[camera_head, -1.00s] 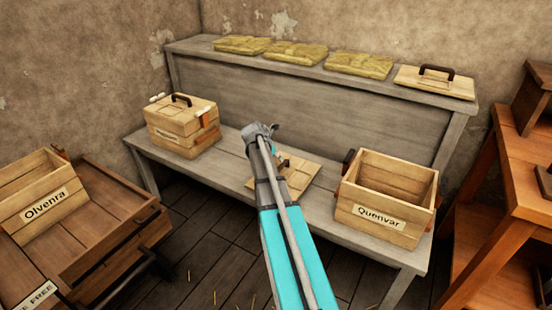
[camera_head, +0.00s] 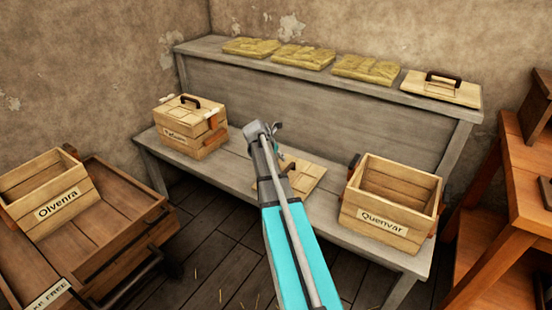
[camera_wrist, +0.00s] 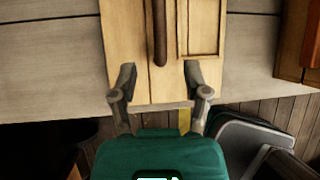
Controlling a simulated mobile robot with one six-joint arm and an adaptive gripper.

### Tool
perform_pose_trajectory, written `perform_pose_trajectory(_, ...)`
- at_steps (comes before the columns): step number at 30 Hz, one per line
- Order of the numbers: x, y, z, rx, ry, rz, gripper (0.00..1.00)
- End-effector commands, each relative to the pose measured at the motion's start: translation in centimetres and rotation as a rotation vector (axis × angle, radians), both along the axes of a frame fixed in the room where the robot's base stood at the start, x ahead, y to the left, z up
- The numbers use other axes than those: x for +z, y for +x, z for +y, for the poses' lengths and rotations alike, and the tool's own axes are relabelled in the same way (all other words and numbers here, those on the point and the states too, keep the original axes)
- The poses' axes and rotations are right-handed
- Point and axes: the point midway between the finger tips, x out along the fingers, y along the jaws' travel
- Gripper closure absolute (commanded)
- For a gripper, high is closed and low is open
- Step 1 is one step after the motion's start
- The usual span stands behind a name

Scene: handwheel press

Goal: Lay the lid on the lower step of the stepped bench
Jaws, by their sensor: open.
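A pale wooden lid (camera_head: 309,177) with a dark handle lies on the lower step (camera_head: 232,168) of the stepped bench, partly hidden by my arm in the head view. In the wrist view the lid (camera_wrist: 130,35) fills the upper middle, and its dark handle (camera_wrist: 160,35) runs up the picture. My gripper (camera_wrist: 160,70) is open and empty over the lid's near edge. The handle's near end lies just beyond and between the fingertips, not gripped. A second lid (camera_head: 460,92) with a dark handle lies on the upper step's right end.
A lidded crate (camera_head: 194,140) stands left on the lower step, and the open Quenvar crate (camera_head: 382,222) stands right. Several yellowish bundles (camera_head: 303,57) lie on the upper step. The open Olvenra crate (camera_head: 45,208) sits on a wooden cart (camera_head: 125,215). An orange-brown table (camera_head: 520,190) stands right.

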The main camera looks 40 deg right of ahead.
Motion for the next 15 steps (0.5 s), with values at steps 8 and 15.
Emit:
perform_pose_trajectory(8,0.0,0.0,0.0,0.0,0.0,0.0,0.39)
perform_pose_trajectory(15,-0.07,-0.14,0.63,-0.02,0.009,-0.015,0.39)
